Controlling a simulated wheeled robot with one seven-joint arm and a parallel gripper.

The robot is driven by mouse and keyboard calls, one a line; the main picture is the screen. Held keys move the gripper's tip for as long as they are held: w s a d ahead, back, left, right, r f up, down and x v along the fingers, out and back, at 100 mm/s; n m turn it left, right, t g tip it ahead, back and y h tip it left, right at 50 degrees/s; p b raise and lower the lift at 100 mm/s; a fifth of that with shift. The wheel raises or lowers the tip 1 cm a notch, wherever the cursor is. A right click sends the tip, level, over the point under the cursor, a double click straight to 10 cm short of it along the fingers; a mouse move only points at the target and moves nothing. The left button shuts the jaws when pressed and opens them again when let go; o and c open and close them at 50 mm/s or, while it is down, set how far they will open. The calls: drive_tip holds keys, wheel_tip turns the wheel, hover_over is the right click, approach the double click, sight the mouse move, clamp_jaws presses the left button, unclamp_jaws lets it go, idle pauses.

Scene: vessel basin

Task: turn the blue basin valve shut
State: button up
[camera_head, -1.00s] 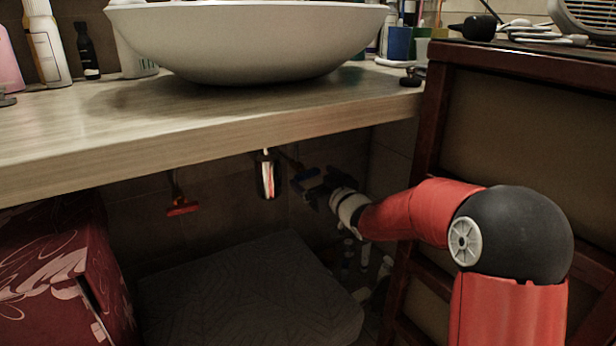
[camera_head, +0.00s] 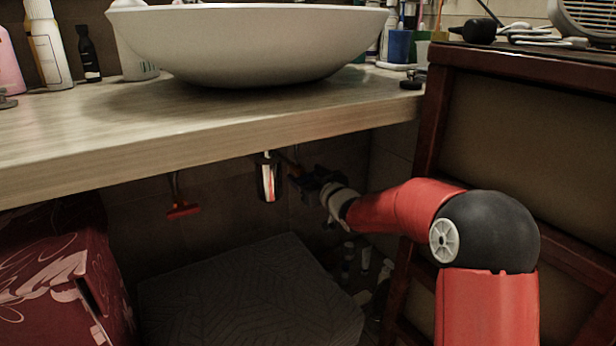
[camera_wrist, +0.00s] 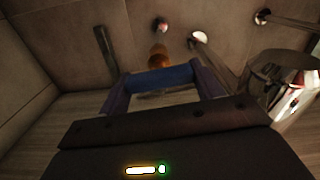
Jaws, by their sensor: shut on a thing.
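The blue basin valve handle (camera_wrist: 165,78) is a short blue bar, seen in the wrist view between the two fingers of my gripper (camera_wrist: 163,84). An orange, brass-like valve part (camera_wrist: 158,54) shows just beyond it, towards the wall. My gripper is shut on the blue handle, with a finger at each end of the bar. In the head view my gripper (camera_head: 308,183) is under the counter, right of the chrome drain cylinder. There its dark body largely hides the blue handle, so its turn angle is hard to tell.
The chrome drain cylinder (camera_head: 267,180) hangs close left of my gripper. A red valve handle (camera_head: 183,210) is farther left. The counter edge (camera_head: 230,142) is overhead, and a dark wooden cabinet (camera_head: 435,130) stands right. A grey patterned box (camera_head: 250,295) and red box (camera_head: 60,270) lie below.

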drive_tip(key=shift+d+r+m+p, duration=0.1)
drive_tip(key=shift+m+p, duration=0.4)
drive_tip(key=o, duration=1)
drive_tip(key=v, duration=0.7)
drive_tip(key=shift+s+d, duration=0.2)
drive_tip(key=shift+s, duration=0.15)
